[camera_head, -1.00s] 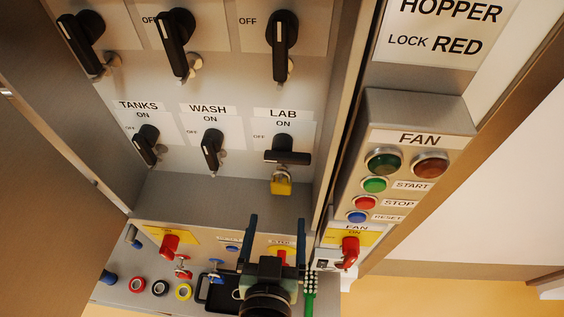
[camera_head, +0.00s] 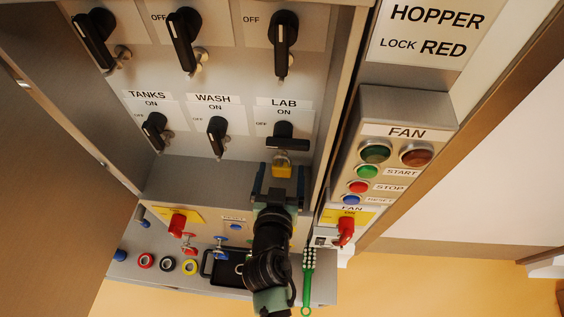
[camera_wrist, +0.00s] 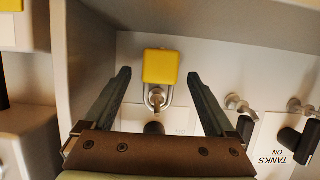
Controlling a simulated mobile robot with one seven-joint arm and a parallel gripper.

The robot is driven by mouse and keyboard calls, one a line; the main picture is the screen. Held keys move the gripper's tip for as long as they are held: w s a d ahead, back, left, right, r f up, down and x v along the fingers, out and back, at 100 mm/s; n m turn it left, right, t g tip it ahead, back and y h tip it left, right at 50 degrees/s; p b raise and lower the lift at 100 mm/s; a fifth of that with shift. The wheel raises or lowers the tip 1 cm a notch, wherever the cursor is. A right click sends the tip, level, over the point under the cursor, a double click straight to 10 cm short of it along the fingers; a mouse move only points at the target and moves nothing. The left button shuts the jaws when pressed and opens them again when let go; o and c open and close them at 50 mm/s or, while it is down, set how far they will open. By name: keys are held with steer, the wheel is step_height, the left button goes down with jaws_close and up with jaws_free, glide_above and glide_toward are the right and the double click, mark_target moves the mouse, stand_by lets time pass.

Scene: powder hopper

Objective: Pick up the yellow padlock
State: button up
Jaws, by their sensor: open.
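The yellow padlock (camera_head: 282,168) hangs by its shackle just below the black LAB switch handle (camera_head: 288,143) in the head view. In the wrist view the padlock (camera_wrist: 160,67) is near the top middle, its shackle passing through a metal eye (camera_wrist: 156,98). My gripper (camera_head: 281,172) is open in the head view, with its fingers pointing up at the panel. In the wrist view the gripper's fingers (camera_wrist: 159,76) stand on the left and right of the padlock, with a gap on each side. Nothing is held.
The TANKS switch (camera_head: 154,131) and WASH switch (camera_head: 217,136) are left of the LAB switch. A cabinet side wall rises close to the right. Below are red-handled switches (camera_head: 177,224), a black tray (camera_head: 222,268) and a green brush (camera_head: 308,275). The fan box (camera_head: 392,165) is at right.

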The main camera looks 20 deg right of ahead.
steer(key=shift+x, duration=1.15)
jaws_close()
